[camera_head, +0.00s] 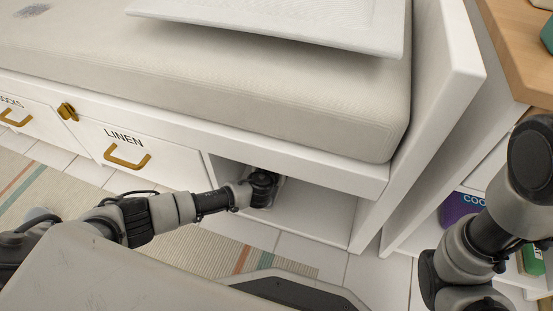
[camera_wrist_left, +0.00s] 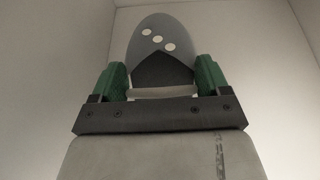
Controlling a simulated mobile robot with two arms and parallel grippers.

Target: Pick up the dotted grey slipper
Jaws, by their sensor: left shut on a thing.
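The dotted grey slipper (camera_wrist_left: 155,35) shows in the left wrist view, grey with white dots on its rounded toe and a dark opening. My left gripper (camera_wrist_left: 161,80) has its green fingers on both sides of the slipper and is shut on it. In the head view, my left gripper (camera_head: 263,183) reaches into the open compartment under the bed, beside the LINEN drawer. The slipper is mostly hidden there by the wrist. My right arm is at the right edge of the head view, and its gripper does not show.
The open compartment (camera_head: 315,213) has white walls and a low ceiling under the bed frame. The LINEN drawer (camera_head: 123,150) is closed at its left. A wooden desk (camera_head: 520,45) and a shelf with a purple box (camera_head: 460,207) stand at the right. A striped rug (camera_head: 205,254) lies in front.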

